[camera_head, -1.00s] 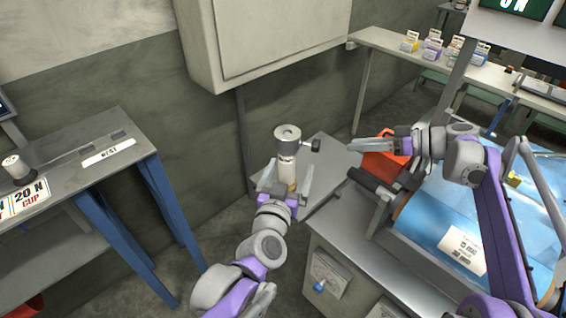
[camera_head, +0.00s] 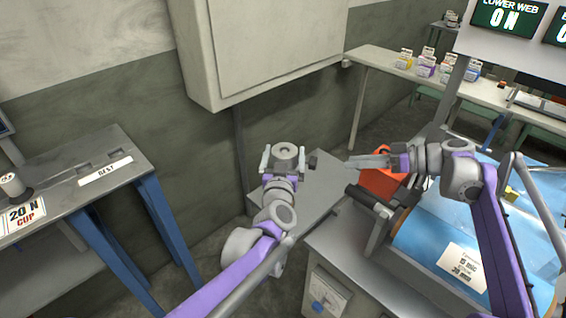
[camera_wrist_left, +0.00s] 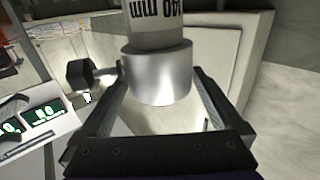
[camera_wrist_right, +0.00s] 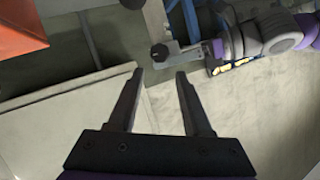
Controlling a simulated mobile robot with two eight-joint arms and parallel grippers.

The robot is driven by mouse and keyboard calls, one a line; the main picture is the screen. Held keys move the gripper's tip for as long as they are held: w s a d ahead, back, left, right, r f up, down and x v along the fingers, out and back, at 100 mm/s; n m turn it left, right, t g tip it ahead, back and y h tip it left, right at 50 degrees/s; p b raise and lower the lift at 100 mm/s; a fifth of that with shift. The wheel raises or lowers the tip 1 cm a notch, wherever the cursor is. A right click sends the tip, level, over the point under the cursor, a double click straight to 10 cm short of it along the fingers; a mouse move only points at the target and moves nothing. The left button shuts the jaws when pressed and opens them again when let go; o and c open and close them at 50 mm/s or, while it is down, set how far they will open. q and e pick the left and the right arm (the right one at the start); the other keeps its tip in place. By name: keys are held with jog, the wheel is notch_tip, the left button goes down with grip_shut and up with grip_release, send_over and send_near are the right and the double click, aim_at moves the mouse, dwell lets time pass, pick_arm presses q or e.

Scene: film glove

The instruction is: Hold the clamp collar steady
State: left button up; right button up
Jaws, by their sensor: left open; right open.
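The clamp collar (camera_head: 285,152) is a grey metal ring with a dark side knob (camera_head: 313,160), on top of an upright post. In the left wrist view the silver collar (camera_wrist_left: 160,78) lies between the fingers, with its knob (camera_wrist_left: 80,74) to the left and a pale part marked "40 mm" (camera_wrist_left: 155,18) against it. My left gripper (camera_head: 283,160) is open, one finger on each side of the collar; contact cannot be told. My right gripper (camera_head: 352,163) is open and empty, right of the collar and apart from it; its spread fingers show in the right wrist view (camera_wrist_right: 160,75).
A grey cabinet top (camera_head: 325,185) surrounds the post's place. A red-orange bin (camera_head: 378,182) and a blue film roll (camera_head: 430,235) stand right. A wall box (camera_head: 265,45) hangs behind. A bench with a "20 N cup" label (camera_head: 25,214) is at left.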

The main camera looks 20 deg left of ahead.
aim_at(314, 163)
pick_arm(q)
jog(key=shift+w, duration=0.2)
grip_shut()
pick_arm(e)
jog(key=o, duration=0.4)
jog(key=shift+w, duration=0.1)
jog(key=n, duration=0.3)
jog(key=r+n+g, duration=0.1)
jog(key=n, duration=0.1)
jog(key=shift+w+a+h, duration=0.15)
jog(key=shift+w+h, duration=0.15)
jog(key=shift+w, duration=0.1)
jog(key=shift+a+f+n, duration=0.15)
jog(key=shift+a+n, duration=0.1)
jog(key=shift+n, duration=0.05)
jog(key=x, duration=1.1)
jog(key=shift+s+a+f, duration=0.1)
jog(key=shift+a+f, duration=0.05)
jog(key=shift+a, duration=0.05)
jog(key=shift+c, duration=0.2)
